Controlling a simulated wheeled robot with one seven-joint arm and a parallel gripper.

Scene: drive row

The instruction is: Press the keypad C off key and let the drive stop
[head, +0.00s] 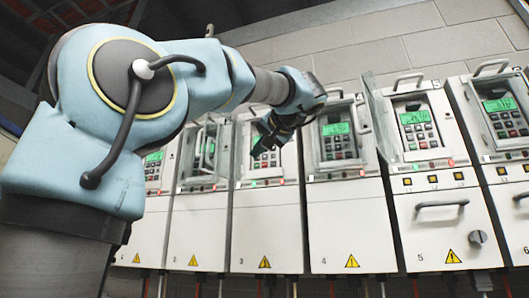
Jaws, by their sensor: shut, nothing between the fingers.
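A row of white drives stands along the wall, each with a keypad and most with a lit green display. My gripper (260,146) is shut and empty in front of the keypad (266,160) of drive 3. The letter C is not readable on any keypad, and single keys are too small to read. Drive 4's keypad (338,142), drive 5's keypad (418,130) and drive 2's keypad (206,152) show clearly.
A clear cover (379,112) stands open between drives 4 and 5, sticking out. Bar handles project above the panels, and drive 5 has a lower handle (442,205) and a knob (477,237). Drive 6's keypad (507,120) is at the far right. My arm fills the left side.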

